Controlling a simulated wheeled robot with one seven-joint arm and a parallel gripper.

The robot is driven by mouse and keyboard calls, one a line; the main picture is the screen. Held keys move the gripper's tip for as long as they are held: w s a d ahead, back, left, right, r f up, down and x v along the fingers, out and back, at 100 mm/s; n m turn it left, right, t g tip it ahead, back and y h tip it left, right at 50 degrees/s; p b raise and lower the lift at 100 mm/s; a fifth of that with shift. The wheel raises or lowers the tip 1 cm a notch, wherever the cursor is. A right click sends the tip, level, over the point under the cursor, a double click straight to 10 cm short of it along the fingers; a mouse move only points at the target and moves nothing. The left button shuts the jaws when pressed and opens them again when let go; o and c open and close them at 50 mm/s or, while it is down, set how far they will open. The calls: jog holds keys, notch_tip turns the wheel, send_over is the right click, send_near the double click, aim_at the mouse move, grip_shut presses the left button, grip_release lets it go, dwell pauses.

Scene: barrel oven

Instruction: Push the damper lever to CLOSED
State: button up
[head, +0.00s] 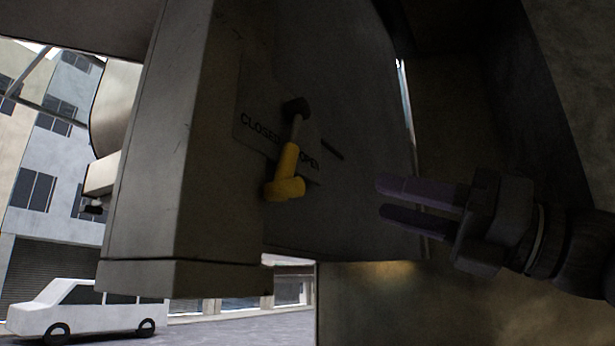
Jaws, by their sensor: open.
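The damper lever (285,170) has a yellow handle and hangs from a dark pivot (296,107) on a grey panel. The handle points down and slightly left, with a yellow knob at its lower end. A plate (247,136) behind it reads CLOSED on the left and OPEN on the right. The lever lies between the two words and covers part of the plate. My gripper (380,200) is to the right of the lever, apart from it, with its two fingers pointing left. The fingers are parallel with a narrow gap between them, open and empty.
A grey column (165,150) stands left of the lever panel. A large dark wall (480,70) rises behind my gripper. A brownish surface (380,300) lies below. A white van (75,307) and buildings are far off at left. The space between gripper and lever looks clear.

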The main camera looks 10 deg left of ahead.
aim_at(293, 174)
jog(key=p+x, duration=0.5)
jog(key=x, duration=0.6)
jog(key=shift+w+a+r+p, duration=0.15)
jog(key=shift+a+r+p, duration=0.05)
jog(key=shift+a+p, duration=0.1)
jog(key=shift+w+a, duration=0.15)
jog(key=shift+a, duration=0.4)
grip_shut()
